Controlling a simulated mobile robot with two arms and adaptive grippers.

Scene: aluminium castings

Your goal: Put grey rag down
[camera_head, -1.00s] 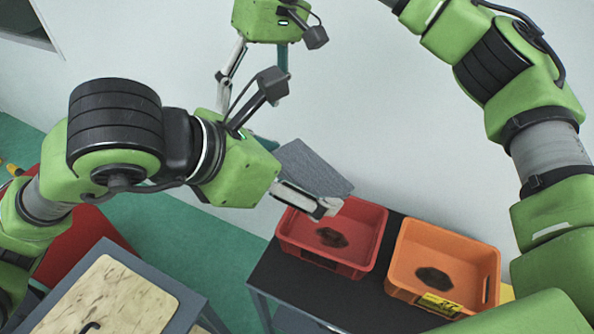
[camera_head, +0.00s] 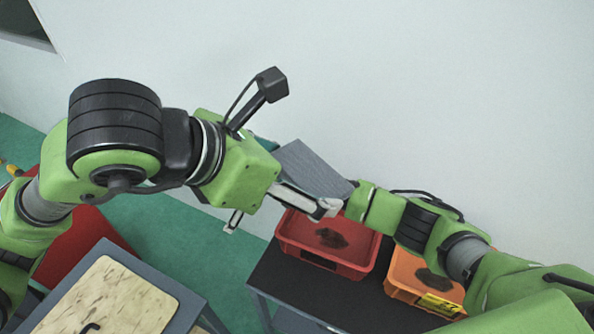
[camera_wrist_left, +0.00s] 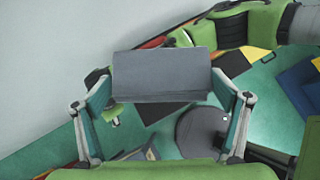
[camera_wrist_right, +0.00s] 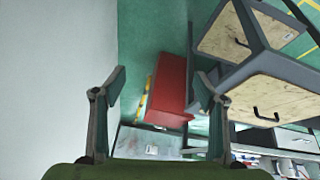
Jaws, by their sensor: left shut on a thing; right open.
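The grey rag (camera_head: 312,172) is a flat grey slab-like piece in my left gripper (camera_head: 296,178). It is held in the air above and left of the red crate in the head view. In the left wrist view the rag (camera_wrist_left: 162,78) spans between the two fingers of the left gripper (camera_wrist_left: 164,95), which is shut on it. My right gripper (camera_wrist_right: 160,88) is open and empty in the right wrist view.
A red crate (camera_head: 300,248) and an orange crate (camera_head: 400,291) stand on a black table (camera_head: 315,290), each with a dark patch inside. A wooden-topped table (camera_head: 110,298) is at lower left. Green floor lies between the tables.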

